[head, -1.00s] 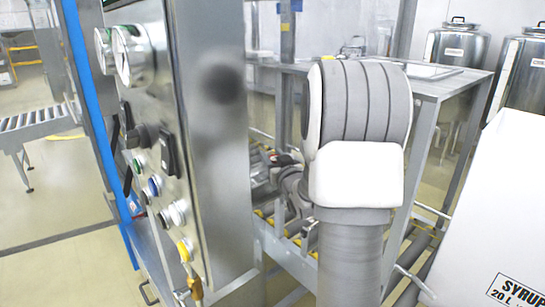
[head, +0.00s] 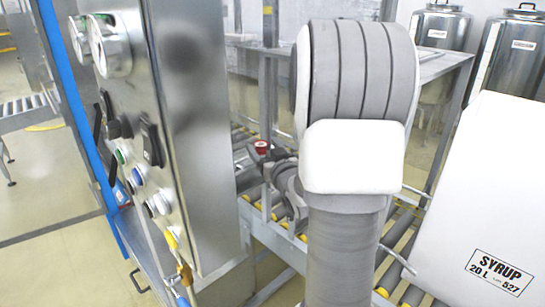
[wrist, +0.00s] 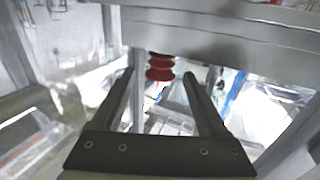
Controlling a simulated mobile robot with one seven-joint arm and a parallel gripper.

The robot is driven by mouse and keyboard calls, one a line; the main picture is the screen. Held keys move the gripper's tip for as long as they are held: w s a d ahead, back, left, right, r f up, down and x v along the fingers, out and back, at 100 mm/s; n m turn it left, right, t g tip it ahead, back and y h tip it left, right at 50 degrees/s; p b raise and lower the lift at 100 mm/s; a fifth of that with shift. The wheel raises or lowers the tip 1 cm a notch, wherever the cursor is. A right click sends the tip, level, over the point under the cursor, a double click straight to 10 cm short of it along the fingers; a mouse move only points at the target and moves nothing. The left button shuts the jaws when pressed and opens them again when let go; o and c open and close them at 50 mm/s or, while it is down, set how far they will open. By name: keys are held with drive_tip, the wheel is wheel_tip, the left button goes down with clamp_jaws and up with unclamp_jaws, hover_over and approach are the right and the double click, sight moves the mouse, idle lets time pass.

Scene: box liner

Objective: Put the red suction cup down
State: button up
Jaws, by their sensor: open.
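The red suction cup (wrist: 159,68) shows in the wrist view as a ribbed red bellows just beyond my fingertips, near the middle. It hangs upright below a grey metal beam (wrist: 220,38). My gripper (wrist: 160,85) is open, its two dark fingers apart, with the cup seen between and beyond their tips. I cannot tell if anything touches it. In the head view a small red piece (head: 262,147) shows left of my arm, likely the same cup. My gripper is mostly hidden there behind my arm.
A metal control panel (head: 190,130) with gauges and buttons stands close on the left. A roller conveyor (head: 395,245) with yellow-ended rollers runs behind my arm. A white syrup box (head: 485,190) stands at right. Steel tanks (head: 510,55) stand at the back.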

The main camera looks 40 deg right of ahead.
drive_tip(key=v, duration=0.6)
drive_tip(key=shift+s, duration=0.2)
drive_tip(key=shift+s, duration=0.1)
